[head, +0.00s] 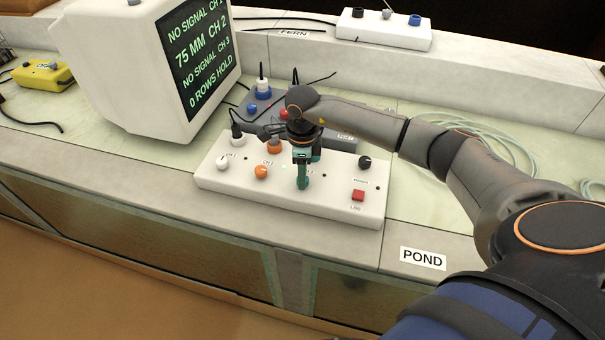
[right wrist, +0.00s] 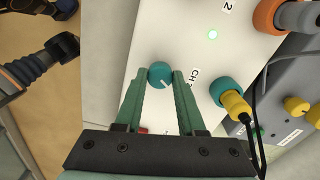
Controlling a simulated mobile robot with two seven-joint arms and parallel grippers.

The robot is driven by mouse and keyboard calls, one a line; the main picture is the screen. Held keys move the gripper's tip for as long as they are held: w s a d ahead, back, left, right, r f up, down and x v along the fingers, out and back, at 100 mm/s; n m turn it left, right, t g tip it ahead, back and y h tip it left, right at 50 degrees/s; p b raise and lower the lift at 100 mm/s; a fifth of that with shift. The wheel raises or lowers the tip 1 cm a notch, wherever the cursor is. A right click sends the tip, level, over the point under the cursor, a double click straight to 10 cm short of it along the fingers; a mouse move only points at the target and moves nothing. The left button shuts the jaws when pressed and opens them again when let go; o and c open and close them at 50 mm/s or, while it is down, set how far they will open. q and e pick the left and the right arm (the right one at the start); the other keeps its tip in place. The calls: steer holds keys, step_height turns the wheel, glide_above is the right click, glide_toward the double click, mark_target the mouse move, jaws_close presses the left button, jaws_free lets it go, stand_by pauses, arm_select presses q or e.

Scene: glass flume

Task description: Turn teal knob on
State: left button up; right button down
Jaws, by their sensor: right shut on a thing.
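The teal knob (right wrist: 160,75) shows in the right wrist view on the face of a white box, with a pale pointer line on its top. My right gripper (right wrist: 161,80) has its two green fingers on either side of the knob, shut on it. A partly covered channel label (right wrist: 193,77) is beside the knob. My left gripper is not visible in the head view.
The box also carries a white knob (head: 222,162), an orange knob (head: 261,172), a black knob (head: 365,162) and a red button (head: 358,195). A green lamp (right wrist: 212,34) glows by channel 2. A teal socket (right wrist: 220,92) holds a yellow plug (right wrist: 236,105). A monitor (head: 125,75) stands left.

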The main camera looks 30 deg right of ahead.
steer(key=m, duration=0.5)
steer(key=shift+m, duration=0.3)
steer(key=m, duration=0.5)
steer(key=shift+m+p, duration=0.4)
steer(key=c, duration=0.5)
jaws_free()
steer(key=shift+r, duration=0.1)
step_height(320, 180, up, 12)
steer(key=b, duration=0.1)
steer(key=shift+r, duration=0.2)
